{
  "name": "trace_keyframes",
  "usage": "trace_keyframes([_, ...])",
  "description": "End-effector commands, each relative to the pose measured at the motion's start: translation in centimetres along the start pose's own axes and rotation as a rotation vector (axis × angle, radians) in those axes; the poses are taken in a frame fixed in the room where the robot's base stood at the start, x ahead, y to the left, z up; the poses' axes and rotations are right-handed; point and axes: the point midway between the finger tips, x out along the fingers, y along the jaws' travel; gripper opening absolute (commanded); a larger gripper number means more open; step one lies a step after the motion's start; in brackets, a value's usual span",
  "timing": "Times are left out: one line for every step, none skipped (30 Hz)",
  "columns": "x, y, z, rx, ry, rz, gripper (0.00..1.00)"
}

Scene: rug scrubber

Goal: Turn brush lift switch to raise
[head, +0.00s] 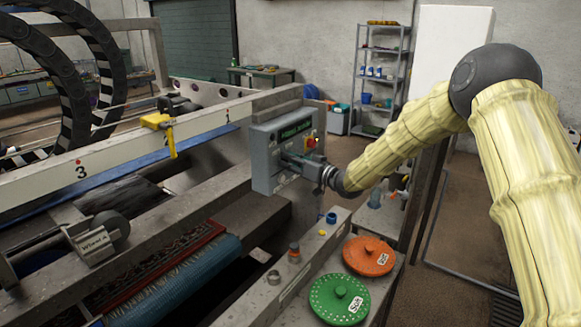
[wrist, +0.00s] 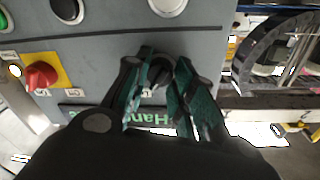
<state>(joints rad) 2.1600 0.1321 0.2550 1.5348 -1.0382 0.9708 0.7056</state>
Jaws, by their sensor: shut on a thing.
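A grey control box (head: 262,168) is mounted at the end of the machine frame in the head view. My gripper (head: 292,160) reaches its front face from the right. In the wrist view my gripper (wrist: 160,64) has its two green-padded fingers closed on a small black switch knob (wrist: 158,73) on the panel (wrist: 105,60). The fingers cover much of the knob, so its turned position is hard to tell. A small white label beneath it is mostly hidden, so I cannot read which switch it is.
A red knob on a yellow plate (wrist: 41,75) sits left of my fingers. Round buttons (wrist: 68,10) line the panel nearby. Below the box, a ledge holds a green disc (head: 339,300), an orange disc (head: 368,256) and small bottles.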

Motion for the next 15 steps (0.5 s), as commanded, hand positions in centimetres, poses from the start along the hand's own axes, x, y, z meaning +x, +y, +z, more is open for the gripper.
trace_keyframes([0.0, 0.22, 0.55, -0.03, 0.004, -0.001, 0.01])
trace_keyframes([0.01, 0.22, 0.55, -0.052, 0.005, -0.002, 0.01])
trace_keyframes([0.01, 0.23, 0.59, -0.081, 0.008, -0.003, 0.01])
trace_keyframes([0.01, 0.25, 0.64, -0.103, 0.009, -0.004, 0.01])
trace_keyframes([0.01, 0.26, 0.66, -0.127, 0.011, -0.005, 0.01])
trace_keyframes([0.01, 0.25, 0.64, -0.159, 0.013, -0.006, 0.01])
trace_keyframes([0.02, 0.25, 0.65, -0.184, 0.015, -0.007, 0.01])
trace_keyframes([0.02, 0.25, 0.67, -0.207, 0.017, -0.007, 0.01])
trace_keyframes([0.02, 0.26, 0.69, -0.239, 0.019, -0.008, 0.01])
trace_keyframes([0.02, 0.25, 0.66, -0.264, 0.021, -0.009, 0.01])
trace_keyframes([0.01, 0.26, 0.64, -0.288, 0.022, -0.01, 0.01])
trace_keyframes([0.0, 0.29, 0.66, -0.321, 0.024, -0.01, 0.01])
trace_keyframes([-0.01, 0.31, 0.7, -0.346, 0.026, -0.011, 0.01])
trace_keyframes([0.0, 0.3, 0.72, -0.37, 0.027, -0.012, 0.01])
trace_keyframes([0.02, 0.26, 0.69, -0.405, 0.03, -0.014, 0.01])
